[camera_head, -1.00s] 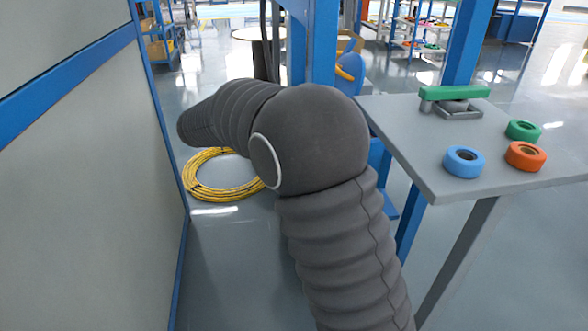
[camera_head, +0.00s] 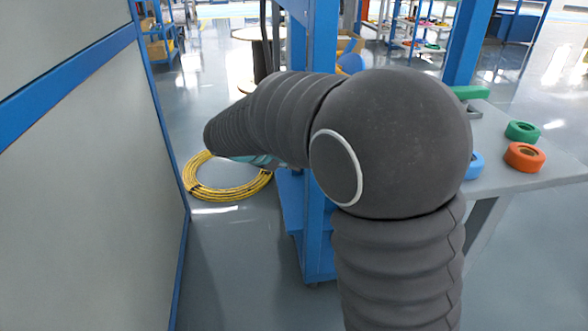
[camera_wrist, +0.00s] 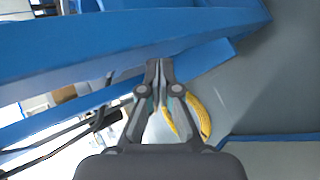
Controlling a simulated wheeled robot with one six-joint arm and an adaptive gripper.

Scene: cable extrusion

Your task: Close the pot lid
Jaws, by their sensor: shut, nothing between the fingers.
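No pot or lid can be clearly made out in either view. In the head view, a blue rounded thing (camera_head: 351,63) shows behind the blue column, mostly hidden by my arm; I cannot tell what it is. My gripper (camera_wrist: 158,66) shows in the wrist view with its two dark fingers together at the tips and nothing between them. It points towards blue beams (camera_wrist: 100,45) that cross the view.
A blue column (camera_head: 318,235) stands behind my arm. A grey table (camera_head: 535,178) at right holds green (camera_head: 522,132), orange (camera_head: 525,157) and blue (camera_head: 475,165) rolls. A yellow cable coil (camera_head: 225,193) lies on the floor. A grey wall panel (camera_head: 85,190) stands at left.

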